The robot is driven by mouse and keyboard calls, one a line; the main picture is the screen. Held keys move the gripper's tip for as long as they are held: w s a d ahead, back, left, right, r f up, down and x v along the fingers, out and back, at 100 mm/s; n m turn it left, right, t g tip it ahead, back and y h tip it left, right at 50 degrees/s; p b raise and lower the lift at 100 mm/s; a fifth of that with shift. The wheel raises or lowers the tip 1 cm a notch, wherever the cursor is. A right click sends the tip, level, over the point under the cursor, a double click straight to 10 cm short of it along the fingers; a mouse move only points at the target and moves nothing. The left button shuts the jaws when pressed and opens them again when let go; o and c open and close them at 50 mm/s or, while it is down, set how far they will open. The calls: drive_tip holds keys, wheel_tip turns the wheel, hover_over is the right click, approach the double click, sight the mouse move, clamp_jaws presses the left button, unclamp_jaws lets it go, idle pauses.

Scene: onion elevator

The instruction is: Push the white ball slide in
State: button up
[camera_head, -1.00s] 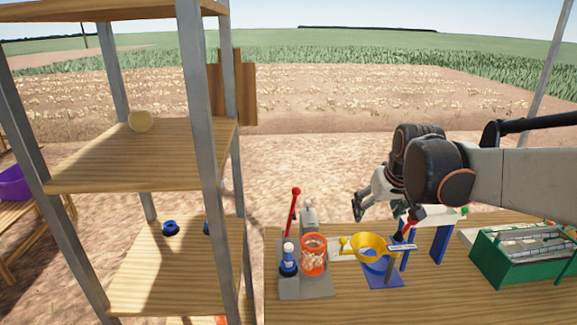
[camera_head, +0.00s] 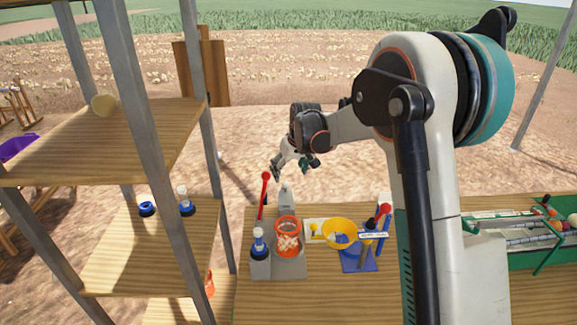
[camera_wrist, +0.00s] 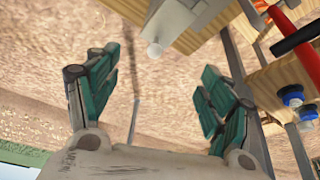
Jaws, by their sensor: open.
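A pale grey slide block (camera_head: 286,200) with a small white ball knob (camera_head: 285,186) stands at the table's back edge, behind the orange basket. The wrist view shows a grey block (camera_wrist: 185,18) with the white ball knob (camera_wrist: 154,48) facing me, just beyond and between my fingertips. My gripper (camera_head: 292,169) is above and behind that edge, on the far side of the table. In the wrist view, my gripper (camera_wrist: 157,65) is open and empty, its teal-padded fingers spread. No contact with the knob shows.
A red-knobbed lever (camera_head: 264,195) stands close left of the slide. An orange basket (camera_head: 287,223), a blue-capped bottle (camera_head: 259,243) and a yellow bowl (camera_head: 341,231) are in front. A wooden shelf rack (camera_head: 150,265) stands left. The space beyond the table's back edge is open.

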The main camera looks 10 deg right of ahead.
sight(285, 186)
drive_tip(key=b+x, duration=0.2)
drive_tip(key=x, duration=0.9)
drive_tip(key=shift+f, duration=0.2)
drive_tip(key=shift+s, duration=0.15)
clamp_jaws()
drive_tip(key=shift+s, duration=0.15)
drive_tip(key=shift+s+a+b, duration=0.15)
drive_tip(key=shift+s+a, duration=0.05)
drive_tip(key=shift+s, duration=0.6)
drive_tip(key=shift+s+a+b, duration=0.2)
drive_tip(key=shift+s, duration=0.55)
drive_tip(key=shift+s+a+b, duration=0.15)
drive_tip(key=shift+s+a, duration=0.1)
drive_tip(key=shift+s, duration=0.55)
drive_tip(key=c, duration=1)
unclamp_jaws()
drive_tip(key=shift+o, duration=1.4)
drive_tip(key=shift+a, duration=0.3)
drive_tip(key=shift+d, duration=0.2)
